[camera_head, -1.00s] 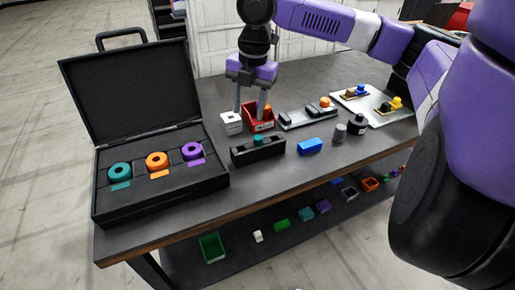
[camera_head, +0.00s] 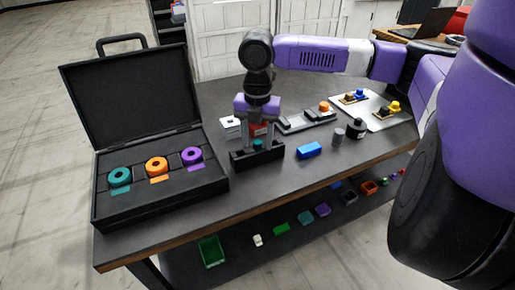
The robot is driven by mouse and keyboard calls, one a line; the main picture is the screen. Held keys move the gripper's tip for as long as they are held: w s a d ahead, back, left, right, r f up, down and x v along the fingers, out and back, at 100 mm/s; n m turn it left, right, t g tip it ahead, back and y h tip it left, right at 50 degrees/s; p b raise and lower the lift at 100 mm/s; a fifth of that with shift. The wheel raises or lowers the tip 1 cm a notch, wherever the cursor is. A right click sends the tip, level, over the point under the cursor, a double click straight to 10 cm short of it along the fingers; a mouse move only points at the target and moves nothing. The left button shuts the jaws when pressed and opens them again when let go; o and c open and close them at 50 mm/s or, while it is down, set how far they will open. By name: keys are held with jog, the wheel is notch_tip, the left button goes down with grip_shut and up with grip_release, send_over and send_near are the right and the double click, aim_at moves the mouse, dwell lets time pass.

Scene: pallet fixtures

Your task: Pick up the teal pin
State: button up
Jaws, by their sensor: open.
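The teal pin (camera_head: 258,144) sits upright in a black block fixture (camera_head: 240,163) near the middle of the table. Only its top part shows. My gripper (camera_head: 258,143) is open, pointing down, with its fingers on either side of the pin's top. I cannot tell whether the fingers touch the pin. Part of the fixture is hidden behind the fingers.
An open black case (camera_head: 138,206) with teal, orange and purple rings stands left. A white block (camera_head: 230,127) and a red bin (camera_head: 258,128) are behind the fixture. A blue block (camera_head: 309,150), a grey cylinder (camera_head: 338,136) and a black bottle (camera_head: 356,129) stand right.

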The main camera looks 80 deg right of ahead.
grip_shut()
jog(key=shift+r, duration=0.15)
